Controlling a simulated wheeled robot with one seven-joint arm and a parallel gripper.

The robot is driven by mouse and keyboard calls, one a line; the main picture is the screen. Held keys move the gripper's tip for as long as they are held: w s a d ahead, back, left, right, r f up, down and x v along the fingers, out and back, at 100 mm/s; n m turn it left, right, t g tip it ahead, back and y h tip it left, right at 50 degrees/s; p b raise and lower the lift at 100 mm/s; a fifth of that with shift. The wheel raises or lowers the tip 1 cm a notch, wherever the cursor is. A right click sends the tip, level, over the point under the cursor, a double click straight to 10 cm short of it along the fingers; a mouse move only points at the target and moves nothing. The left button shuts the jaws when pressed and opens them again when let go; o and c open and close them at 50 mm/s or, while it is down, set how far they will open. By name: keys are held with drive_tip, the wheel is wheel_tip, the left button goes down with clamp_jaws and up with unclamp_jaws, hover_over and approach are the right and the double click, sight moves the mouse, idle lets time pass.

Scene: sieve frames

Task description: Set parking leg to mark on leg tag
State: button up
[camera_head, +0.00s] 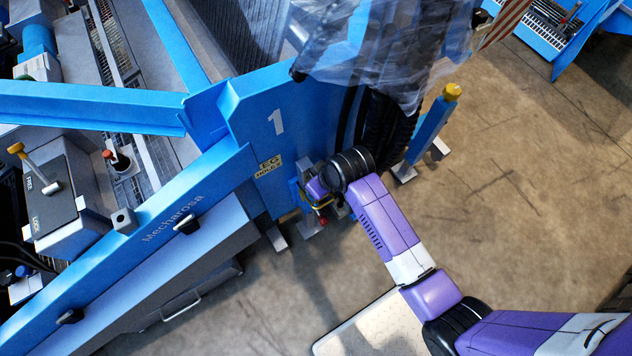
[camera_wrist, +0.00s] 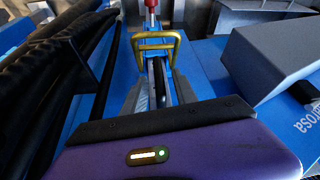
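The parking leg (camera_wrist: 128,62) is a blue post at the lower end of the blue frame marked 1. A yellow loop handle (camera_wrist: 157,42) and a red knob (camera_wrist: 151,5) show on it in the wrist view; the red knob also shows in the head view (camera_head: 323,221). The yellow leg tag (camera_head: 268,167) on the frame reads "EG HOLE" with a last character too small to read surely. My gripper (camera_wrist: 161,76) is at the leg, its two grey fingers apart on either side, just short of the handle. Contact cannot be told. In the head view my wrist hides much of the leg.
Another blue post with a yellow cap (camera_head: 452,92) stands right of my wrist. Black hoses (camera_head: 383,130) and plastic sheeting (camera_head: 385,50) hang close above. A lever box (camera_head: 55,205) is at left. Concrete floor (camera_head: 530,190) is open at right; a pale mat (camera_head: 375,332) lies below.

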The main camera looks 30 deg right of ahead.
drive_tip(key=shift+w+f, duration=0.1)
drive_tip(key=shift+f, duration=0.05)
clamp_jaws()
drive_tip(key=shift+a, duration=0.1)
idle(1.3)
